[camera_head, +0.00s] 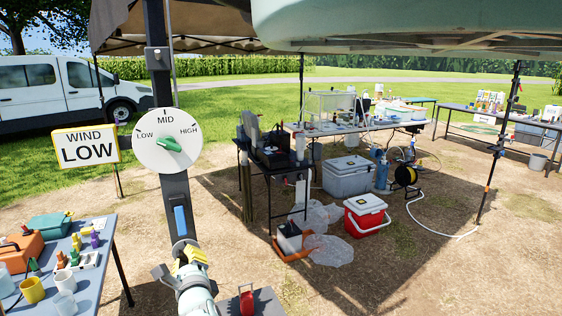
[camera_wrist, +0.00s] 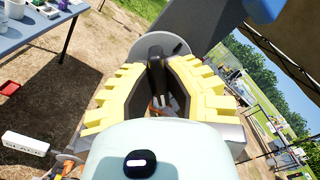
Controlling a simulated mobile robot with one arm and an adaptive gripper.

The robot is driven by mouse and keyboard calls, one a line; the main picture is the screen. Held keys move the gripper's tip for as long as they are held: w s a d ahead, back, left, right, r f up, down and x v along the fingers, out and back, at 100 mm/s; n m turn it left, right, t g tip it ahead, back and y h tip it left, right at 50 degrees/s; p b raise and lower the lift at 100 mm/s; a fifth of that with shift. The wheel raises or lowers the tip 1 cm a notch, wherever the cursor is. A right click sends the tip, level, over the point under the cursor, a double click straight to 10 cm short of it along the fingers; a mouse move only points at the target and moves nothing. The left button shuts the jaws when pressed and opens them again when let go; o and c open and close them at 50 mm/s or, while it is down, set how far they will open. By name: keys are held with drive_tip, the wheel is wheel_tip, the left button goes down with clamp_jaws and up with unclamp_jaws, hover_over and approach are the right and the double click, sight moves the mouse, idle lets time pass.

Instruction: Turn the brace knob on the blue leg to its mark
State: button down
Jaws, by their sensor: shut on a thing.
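The dark leg (camera_head: 173,190) with a blue band (camera_head: 180,221) stands upright at left centre in the head view. A white dial (camera_head: 150,150) marked LOW, MID and HIGH is on it, with a green pointer (camera_head: 169,145) slanting from upper left to lower right. A sign (camera_head: 85,147) beside it reads WIND LOW. My gripper (camera_head: 190,257) is at the leg below the blue band. In the wrist view its yellow-padded fingers (camera_wrist: 160,88) are shut on the black brace knob (camera_wrist: 156,68), in front of a grey disc (camera_wrist: 153,43). The knob is mostly hidden in the head view.
A table (camera_head: 90,280) with bottles and cups stands at lower left. A longer table (camera_head: 350,127) with equipment is behind at right. A red cooler (camera_head: 366,217), a grey cooler (camera_head: 347,176) and a hose reel (camera_head: 405,175) stand on the ground. Bare ground lies between.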

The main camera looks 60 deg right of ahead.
drive_tip(key=shift+m, duration=0.3)
drive_tip(key=shift+s+f+m+b, duration=0.1)
drive_tip(key=shift+f+m+b, duration=0.2)
drive_tip(key=shift+m+b, duration=0.55)
drive_tip(key=m+b, duration=0.3)
drive_tip(key=m, duration=0.1)
drive_tip(key=shift+r+m+b, duration=0.1)
drive_tip(key=shift+m+b, duration=0.65)
drive_tip(key=shift+m, duration=0.3)
drive_tip(key=shift+r+m, duration=0.2)
drive_tip(key=shift+m, duration=0.5)
drive_tip(key=c, duration=0.9)
unclamp_jaws()
drive_tip(key=shift+c, duration=0.2)
